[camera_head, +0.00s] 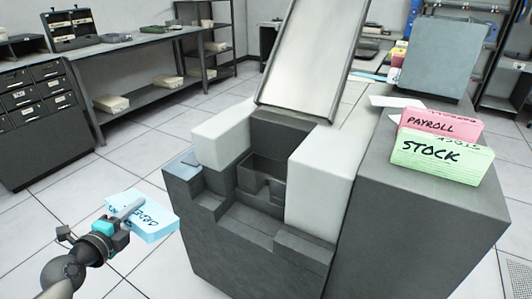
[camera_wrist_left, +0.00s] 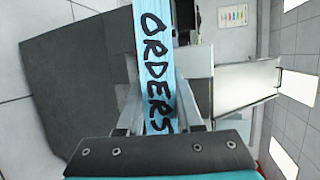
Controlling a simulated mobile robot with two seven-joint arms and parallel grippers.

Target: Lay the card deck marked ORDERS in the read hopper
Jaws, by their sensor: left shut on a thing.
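The light-blue card deck marked ORDERS (camera_head: 152,222) is held in the air at the lower left of the head view, left of the card machine. Its lettered face fills the middle of the left wrist view (camera_wrist_left: 155,65). My left gripper (camera_head: 128,214) is shut on this deck, with one finger on each side of it. The machine has a recessed dark hopper (camera_head: 262,178) between two pale blocks, below a tilted metal plate; I take this as the read hopper. The deck is apart from it. My right gripper is in neither view.
A pink PAYROLL deck (camera_head: 440,124) and a green STOCK deck (camera_head: 440,158) stand on the machine's right top. The pale blocks (camera_head: 222,138) (camera_head: 320,175) rise beside the hopper. A bench (camera_head: 140,45) and drawer cabinet (camera_head: 40,120) stand at the left. The floor between is clear.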

